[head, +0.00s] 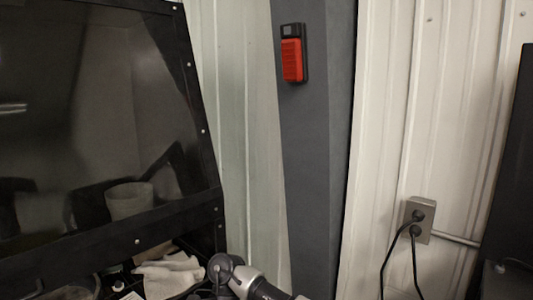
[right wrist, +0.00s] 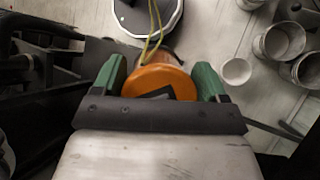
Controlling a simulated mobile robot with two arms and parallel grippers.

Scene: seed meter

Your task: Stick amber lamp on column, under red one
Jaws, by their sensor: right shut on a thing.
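The red lamp (head: 292,58) sits in a black housing high on the dark grey column (head: 318,160) in the head view. The column face under it is bare. The amber lamp (right wrist: 158,82) shows in the right wrist view, round and orange with a dark mark on its near side. My right gripper (right wrist: 161,76) is shut on it, with a green finger on each side. A thin yellow loop rises from beyond the lamp. The lamp's far side is hidden. My left gripper is in neither view.
A dark framed glass panel (head: 100,110) stands left of the column. Pale gloves or cloths (head: 170,276) lie below it. A grey outlet box (head: 418,220) with black cables is at right. Metal cans (right wrist: 277,43) and a white cup (right wrist: 237,71) show in the wrist view.

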